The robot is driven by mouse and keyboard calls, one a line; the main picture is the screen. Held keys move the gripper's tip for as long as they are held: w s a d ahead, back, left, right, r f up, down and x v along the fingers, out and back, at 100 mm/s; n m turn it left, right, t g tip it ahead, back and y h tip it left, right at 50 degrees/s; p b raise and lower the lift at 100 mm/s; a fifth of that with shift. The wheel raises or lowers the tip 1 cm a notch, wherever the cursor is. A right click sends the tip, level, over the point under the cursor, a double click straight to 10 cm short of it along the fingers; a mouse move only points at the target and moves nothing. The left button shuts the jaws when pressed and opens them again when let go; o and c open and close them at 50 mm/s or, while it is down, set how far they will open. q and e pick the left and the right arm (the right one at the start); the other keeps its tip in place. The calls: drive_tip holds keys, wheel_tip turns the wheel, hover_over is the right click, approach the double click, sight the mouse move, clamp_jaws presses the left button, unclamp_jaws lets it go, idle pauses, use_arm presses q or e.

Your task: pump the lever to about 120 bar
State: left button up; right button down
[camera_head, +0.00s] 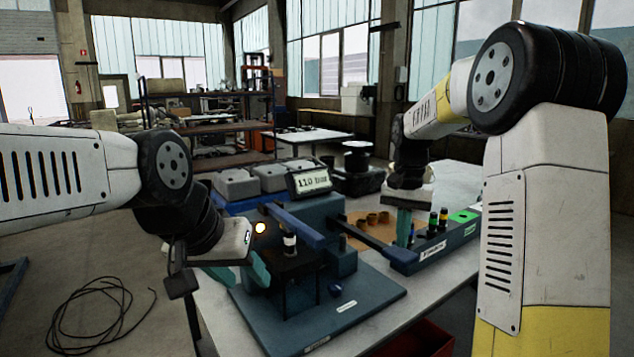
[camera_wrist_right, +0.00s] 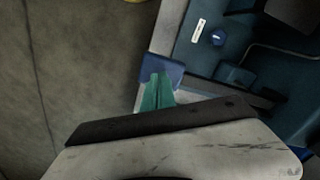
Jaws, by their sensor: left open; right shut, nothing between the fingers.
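The display (camera_head: 308,182) on the test stand reads what looks like "110 bar". The lever (camera_head: 378,243) is a dark bar that slopes down to the right from the stand to a blue end. My right gripper (camera_head: 404,232) has its teal fingers shut and empty, pointing down at the lever's outer end. In the right wrist view its fingertips (camera_wrist_right: 158,84) overlap a blue block (camera_wrist_right: 160,68), likely the lever's end; contact cannot be told. My left gripper (camera_head: 243,272) is open and empty at the left side of the stand (camera_head: 350,312).
A rack (camera_head: 447,240) with several small coloured parts stands at the right. Grey boxes (camera_head: 236,184) are behind. A black cable (camera_head: 95,310) lies on the floor at left.

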drive_tip(key=shift+f, duration=1.1)
drive_tip(key=shift+s+d+r, duration=0.1)
drive_tip(key=shift+s+r, duration=0.05)
drive_tip(key=shift+r, duration=0.4)
drive_tip(key=shift+s+d+r, duration=0.1)
drive_tip(key=shift+r, duration=0.45)
drive_tip(key=shift+r, duration=2)
drive_tip(key=shift+r, duration=0.1)
